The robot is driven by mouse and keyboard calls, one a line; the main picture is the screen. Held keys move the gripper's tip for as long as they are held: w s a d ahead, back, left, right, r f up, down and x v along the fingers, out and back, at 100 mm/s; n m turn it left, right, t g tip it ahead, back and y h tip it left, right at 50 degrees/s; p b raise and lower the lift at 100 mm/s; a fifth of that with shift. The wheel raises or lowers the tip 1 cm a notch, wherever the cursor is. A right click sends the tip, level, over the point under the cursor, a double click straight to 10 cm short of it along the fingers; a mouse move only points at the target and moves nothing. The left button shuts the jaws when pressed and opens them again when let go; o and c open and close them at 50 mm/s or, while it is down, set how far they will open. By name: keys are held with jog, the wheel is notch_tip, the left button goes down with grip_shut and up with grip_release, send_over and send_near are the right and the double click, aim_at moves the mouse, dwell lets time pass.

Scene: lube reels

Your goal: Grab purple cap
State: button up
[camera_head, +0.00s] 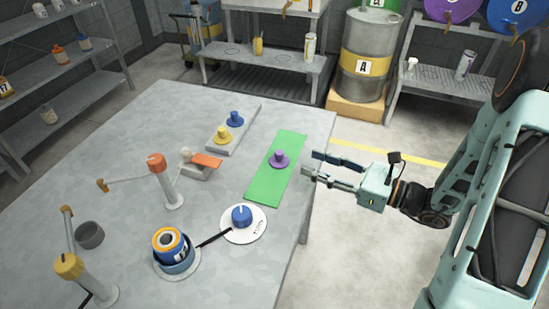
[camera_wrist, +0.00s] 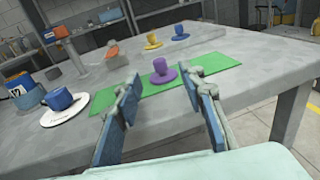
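The purple cap (camera_head: 279,159) has a round flange and a raised knob. It sits upright on a green mat (camera_head: 266,187) near the table's right edge. The wrist view shows the purple cap (camera_wrist: 162,70) ahead, between my two fingers, with the green mat (camera_wrist: 222,62) under it. My gripper (camera_head: 310,166) is open and empty, beside the table's right edge and apart from the cap. Its blue-padded fingers are spread wide in the wrist view (camera_wrist: 163,90).
Yellow (camera_head: 222,134) and blue (camera_head: 235,119) caps sit on a grey plate behind the mat. Another blue cap (camera_head: 241,214) sits on a white disc in front. An orange-topped post (camera_head: 167,180) and a blue container (camera_head: 173,250) stand left. The table (camera_head: 130,130) is bare between the mat and its right edge.

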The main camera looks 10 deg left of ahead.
aim_at(279, 152)
jog(key=x, duration=0.4)
jog(key=shift+a, duration=0.4)
jog(key=x, duration=0.3)
jog(key=b+x, duration=0.1)
jog(key=x, duration=0.1)
jog(key=shift+f, duration=0.35)
jog(key=shift+w+a, duration=0.15)
jog(key=shift+a, duration=0.2)
jog(key=c, duration=1)
